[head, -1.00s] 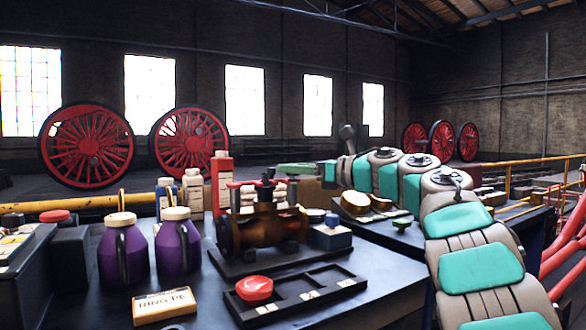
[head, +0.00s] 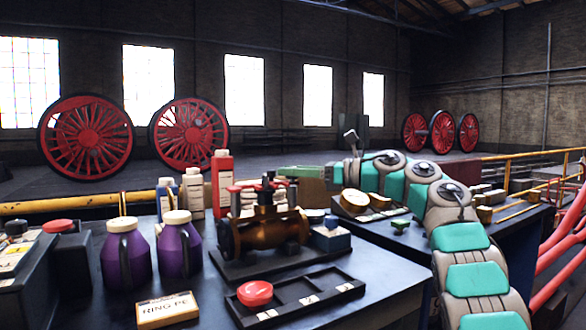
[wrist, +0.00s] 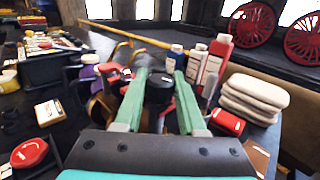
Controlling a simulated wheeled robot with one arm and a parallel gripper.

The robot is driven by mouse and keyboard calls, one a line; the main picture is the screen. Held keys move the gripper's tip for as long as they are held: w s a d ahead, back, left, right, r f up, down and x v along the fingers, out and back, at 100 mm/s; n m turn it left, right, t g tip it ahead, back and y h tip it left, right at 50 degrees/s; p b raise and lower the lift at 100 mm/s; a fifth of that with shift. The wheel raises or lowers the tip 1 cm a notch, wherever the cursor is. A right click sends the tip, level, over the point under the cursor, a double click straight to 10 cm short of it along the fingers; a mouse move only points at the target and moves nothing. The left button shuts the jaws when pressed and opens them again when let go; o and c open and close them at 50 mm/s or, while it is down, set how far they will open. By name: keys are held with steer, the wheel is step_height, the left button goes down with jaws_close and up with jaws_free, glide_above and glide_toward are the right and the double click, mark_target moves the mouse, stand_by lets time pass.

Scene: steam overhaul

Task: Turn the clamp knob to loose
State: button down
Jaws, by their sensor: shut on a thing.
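The clamp knob (wrist: 159,88) is a round black knob. In the wrist view it sits between the two green fingers of my gripper (wrist: 161,78), which is shut on it. In the head view my gripper (head: 281,172) reaches in from the right at the top of the brass valve body (head: 262,232). There the knob is small and partly hidden among the dark clamp parts, and I cannot tell how far it is turned. The valve body stands on a dark base plate on the bench.
Two purple jugs (head: 124,258) stand left of the valve. A black tray (head: 300,300) with a red knob-like piece (head: 255,292) and a "RING PE" box (head: 167,309) lie in front. A red bottle (head: 221,180) stands behind. Folded pale cloths (wrist: 252,98) lie to the right in the wrist view.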

steer(key=shift+n+g, duration=0.3)
steer(key=shift+g, duration=0.2)
steer(key=shift+r, duration=0.1)
steer(key=c, duration=0.5)
jaws_free()
steer(key=s+d, duration=0.1)
steer(key=d, duration=0.6)
steer(key=shift+d, duration=0.4)
steer(key=shift+s, duration=0.1)
